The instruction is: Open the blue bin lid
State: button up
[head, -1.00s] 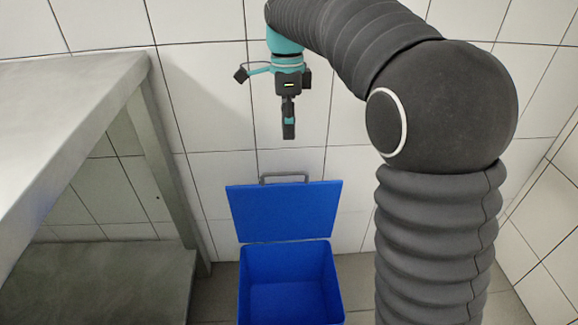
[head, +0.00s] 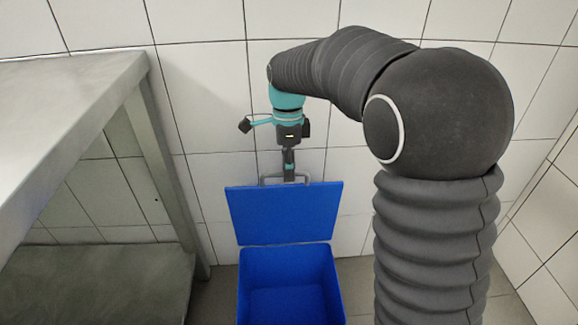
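The blue bin (head: 288,270) stands on the floor against the tiled wall, and its inside looks empty. Its blue lid (head: 285,213) is open, standing up at the back of the bin. A grey handle (head: 268,179) sits at the lid's top edge. My gripper (head: 290,178) points down at the handle, overlapping it in the picture. I cannot tell whether it touches the handle. The fingers appear edge-on, so their opening cannot be made out.
A metal table (head: 75,95) with a lower shelf (head: 100,285) stands to the left of the bin. The white tiled wall (head: 205,105) is close behind the bin and gripper. Some grey floor shows beside the bin.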

grip_shut()
jog(key=shift+t, duration=0.9)
jog(key=shift+s+d+f+b, duration=0.1)
jog(key=shift+s+f+b, duration=0.1)
jog(key=shift+s+b, duration=1.05)
jog(key=shift+s+d+f+b, duration=0.1)
jog(key=shift+s+f+b, duration=0.1)
jog(key=shift+s+b, duration=1)
jog(key=shift+s+p, duration=0.3)
jog(key=shift+p, duration=0.05)
grip_release()
